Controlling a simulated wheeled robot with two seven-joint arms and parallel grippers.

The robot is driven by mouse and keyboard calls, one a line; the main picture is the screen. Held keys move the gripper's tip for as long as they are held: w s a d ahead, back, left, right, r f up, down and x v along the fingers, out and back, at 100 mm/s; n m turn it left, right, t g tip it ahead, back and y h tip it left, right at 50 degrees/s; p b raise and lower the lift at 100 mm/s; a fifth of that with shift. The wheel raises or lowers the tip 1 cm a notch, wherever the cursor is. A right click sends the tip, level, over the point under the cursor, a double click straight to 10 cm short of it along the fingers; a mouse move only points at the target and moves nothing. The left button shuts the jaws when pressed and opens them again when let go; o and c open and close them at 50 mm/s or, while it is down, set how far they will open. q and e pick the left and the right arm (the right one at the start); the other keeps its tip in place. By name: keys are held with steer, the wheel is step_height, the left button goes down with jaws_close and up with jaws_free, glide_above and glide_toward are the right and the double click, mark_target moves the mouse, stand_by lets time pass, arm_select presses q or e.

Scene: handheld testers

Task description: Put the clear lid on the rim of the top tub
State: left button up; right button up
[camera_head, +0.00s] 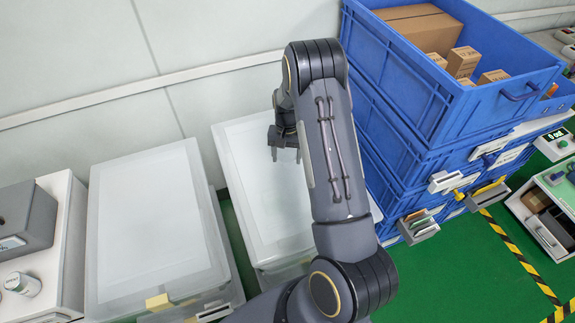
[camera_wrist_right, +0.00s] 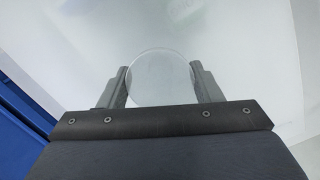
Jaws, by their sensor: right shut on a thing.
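My right gripper (camera_head: 285,156) hangs over the pale, frosted top of the middle translucent tub stack (camera_head: 240,170). In the right wrist view my right gripper (camera_wrist_right: 160,92) is shut on a round, clear disc, the clear lid (camera_wrist_right: 160,76), which lies between its two fingers. The lid is too clear to make out in the head view. A pale surface fills the wrist view behind the lid. I cannot make out a separate round top tub or its rim. My right arm hides part of the middle stack. My left gripper is not in view.
Blue crates (camera_head: 425,110) stand stacked close on the right, the top one holding cardboard boxes (camera_head: 425,28). Another translucent tub stack (camera_head: 150,220) stands on the left. A grey box (camera_head: 25,220) is at the far left. A pale wall is behind.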

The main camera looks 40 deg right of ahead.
steer(key=shift+w+d+f, duration=0.15)
steer(key=shift+d+f, duration=0.05)
steer(key=shift+f, duration=0.15)
steer(key=shift+w+d+f+b, duration=0.1)
steer(key=shift+f+b, duration=0.9)
steer(key=shift+f, duration=0.5)
steer(key=shift+f, duration=0.2)
steer(key=o, duration=1.7)
